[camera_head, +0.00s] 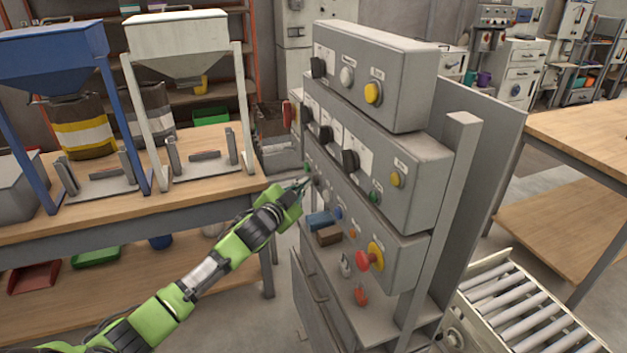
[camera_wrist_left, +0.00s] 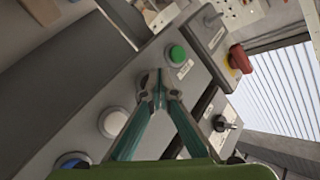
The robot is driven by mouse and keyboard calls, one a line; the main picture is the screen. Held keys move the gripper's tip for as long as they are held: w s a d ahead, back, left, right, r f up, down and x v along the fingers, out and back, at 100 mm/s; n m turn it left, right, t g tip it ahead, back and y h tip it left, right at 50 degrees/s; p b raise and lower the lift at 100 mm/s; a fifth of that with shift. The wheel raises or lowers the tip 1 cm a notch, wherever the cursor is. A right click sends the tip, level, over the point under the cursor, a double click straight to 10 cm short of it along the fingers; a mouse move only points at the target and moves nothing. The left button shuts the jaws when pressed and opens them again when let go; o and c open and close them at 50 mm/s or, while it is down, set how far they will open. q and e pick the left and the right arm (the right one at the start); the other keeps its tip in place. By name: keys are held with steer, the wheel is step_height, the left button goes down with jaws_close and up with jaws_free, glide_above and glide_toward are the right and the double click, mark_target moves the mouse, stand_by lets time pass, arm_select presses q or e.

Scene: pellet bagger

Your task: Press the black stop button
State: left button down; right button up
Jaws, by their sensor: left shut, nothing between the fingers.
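My left gripper (camera_head: 305,183) is shut and empty, with its fingertips at the lower control box (camera_head: 402,252). In the left wrist view, the closed fingertips (camera_wrist_left: 158,78) are over the button row, between the green button (camera_wrist_left: 176,54) and the white button (camera_wrist_left: 112,122). Dark shapes show around the tips there, where the black stop button is mostly hidden behind the fingers. I cannot tell whether the tips touch it. The green button (camera_head: 307,168) is just above the tips in the head view. My right gripper is not in view.
A red emergency knob (camera_head: 364,260) on a yellow base sits on the same box. A blue button (camera_wrist_left: 72,160) ends the row. More boxes with black knobs (camera_head: 351,160) rise above. A roller conveyor (camera_head: 515,300) stands right; a wooden bench (camera_head: 190,205) stands left.

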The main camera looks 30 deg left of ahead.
arm_select(q)
steer(key=shift+s+a, duration=0.2)
steer(key=shift+s, duration=0.1)
steer(key=s+a+p, duration=0.1)
steer(key=s+a, duration=0.1)
steer(key=s+a+p, duration=0.1)
steer(key=s+a, duration=0.1)
steer(key=shift+s, duration=0.25)
stand_by(0.3)
stand_by(0.3)
